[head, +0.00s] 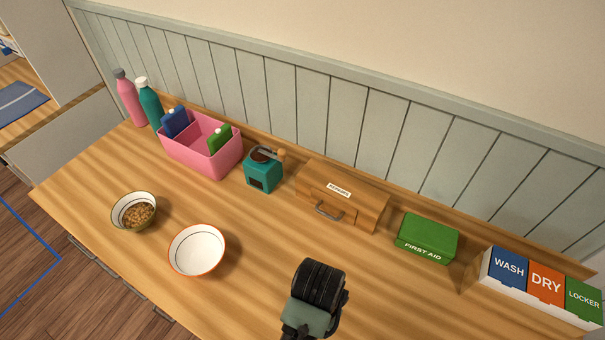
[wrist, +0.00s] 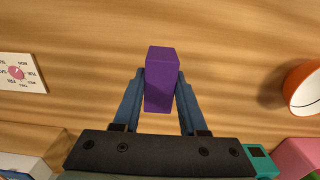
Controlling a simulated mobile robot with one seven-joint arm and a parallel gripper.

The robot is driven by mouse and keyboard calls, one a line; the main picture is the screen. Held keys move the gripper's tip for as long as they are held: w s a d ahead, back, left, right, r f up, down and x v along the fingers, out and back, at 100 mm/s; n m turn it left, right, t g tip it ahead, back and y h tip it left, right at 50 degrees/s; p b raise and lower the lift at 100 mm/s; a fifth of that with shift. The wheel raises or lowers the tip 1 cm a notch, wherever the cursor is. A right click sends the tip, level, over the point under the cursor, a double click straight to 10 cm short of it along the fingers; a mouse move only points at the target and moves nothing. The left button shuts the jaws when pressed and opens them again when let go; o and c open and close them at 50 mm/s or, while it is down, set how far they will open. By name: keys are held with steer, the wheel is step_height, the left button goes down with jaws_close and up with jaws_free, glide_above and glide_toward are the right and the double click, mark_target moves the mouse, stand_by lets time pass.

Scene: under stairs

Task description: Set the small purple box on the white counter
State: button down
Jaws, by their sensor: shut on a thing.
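The small purple box (wrist: 161,80) is held between the two blue fingers of my gripper (wrist: 161,76) in the wrist view. The fingers are shut on its sides, and it stands in front of a wood-grain surface. Whether it touches that surface I cannot tell. In the head view my arm's end (head: 315,295) is over the front of the wooden counter (head: 130,255), and the purple box is hidden there. No counter that is clearly white shows in either view.
The wooden counter bears a white bowl (head: 197,251), a bowl of brown pieces (head: 119,215), a pink bin (head: 217,165), a teal grinder (head: 262,177), a wooden case (head: 355,193), a green first aid box (head: 427,238) and a labelled sorter (head: 530,307). Bottles stand at the far left. A white card (wrist: 35,73) lies left.

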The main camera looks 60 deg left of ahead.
steer(key=f, duration=0.4)
steer(key=shift+s, duration=0.4)
steer(key=shift+w+f+p, duration=0.15)
steer(key=shift+f+p, duration=0.3)
steer(key=shift+f, duration=1.8)
steer(key=shift+f, duration=0.1)
steer(key=shift+c, duration=2.2)
jaws_free()
step_height(320, 180, up, 12)
steer(key=shift+r+b, duration=0.15)
steer(key=shift+b, duration=0.3)
